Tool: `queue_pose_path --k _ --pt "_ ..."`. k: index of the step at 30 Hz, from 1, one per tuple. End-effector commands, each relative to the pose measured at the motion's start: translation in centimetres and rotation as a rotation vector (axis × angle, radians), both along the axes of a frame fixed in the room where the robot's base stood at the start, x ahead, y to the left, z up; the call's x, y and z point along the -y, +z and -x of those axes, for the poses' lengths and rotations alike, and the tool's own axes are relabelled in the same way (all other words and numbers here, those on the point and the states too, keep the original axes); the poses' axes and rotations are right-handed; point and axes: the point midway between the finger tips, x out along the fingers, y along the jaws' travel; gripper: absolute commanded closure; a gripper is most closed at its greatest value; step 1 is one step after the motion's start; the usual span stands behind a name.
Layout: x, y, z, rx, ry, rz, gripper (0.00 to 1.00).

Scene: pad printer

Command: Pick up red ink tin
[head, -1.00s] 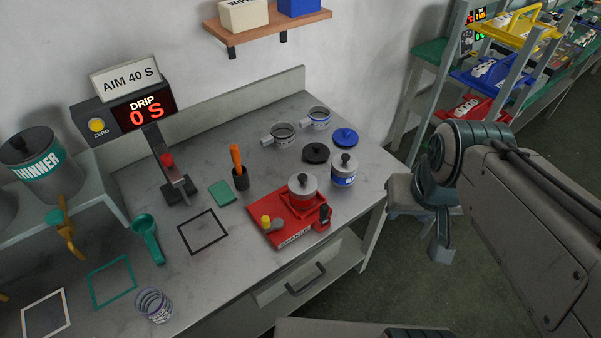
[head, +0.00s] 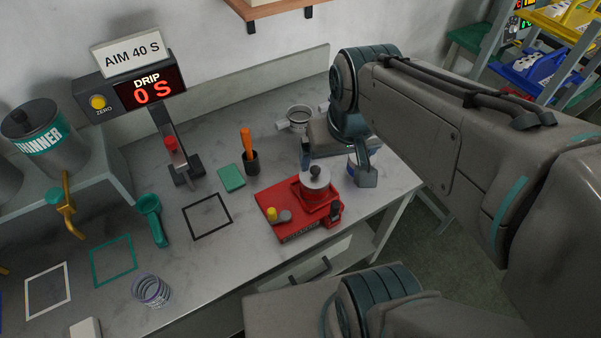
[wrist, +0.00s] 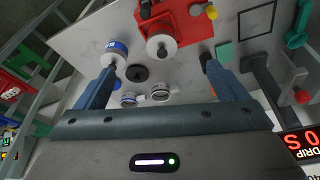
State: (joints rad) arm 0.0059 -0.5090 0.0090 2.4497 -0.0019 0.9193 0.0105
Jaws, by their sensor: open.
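A grey-lidded tin with a black knob (head: 315,181) stands upright in the red cradle of the shaker (head: 272,222). Its label is mostly hidden by the cradle, so I cannot read its colour. In the wrist view this tin (wrist: 161,46) appears beyond and between my fingertips. My gripper (head: 338,168) is open and empty, above the back right of the bench, behind the shaker tin. The wrist view shows its two fingers (wrist: 158,66) wide apart. A blue-labelled tin (wrist: 116,52) stands near the left fingertip in that view; my gripper mostly hides it in the head view.
A pot with an orange-handled tool (head: 251,160), a green pad (head: 231,178) and the drip timer stand (head: 185,170) are to the left. A wall shelf (head: 275,9) hangs above.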

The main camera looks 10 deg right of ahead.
Motion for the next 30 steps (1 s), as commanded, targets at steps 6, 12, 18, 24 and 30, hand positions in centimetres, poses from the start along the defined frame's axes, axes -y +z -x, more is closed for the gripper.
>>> queue_pose_path --k 6,12,18,24,30 --pt "-0.1 -3.7 -4.5 -0.103 -0.030 -0.002 0.07" --pt "-0.3 -7.1 -8.7 -0.196 -0.054 -0.009 0.07" --pt "-0.5 -9.7 -11.6 -0.259 -0.070 -0.014 0.07" --pt "-0.5 -11.0 -12.6 -0.282 -0.078 -0.016 0.07" --pt "-0.5 -14.3 -12.6 -0.289 -0.078 -0.016 0.07"
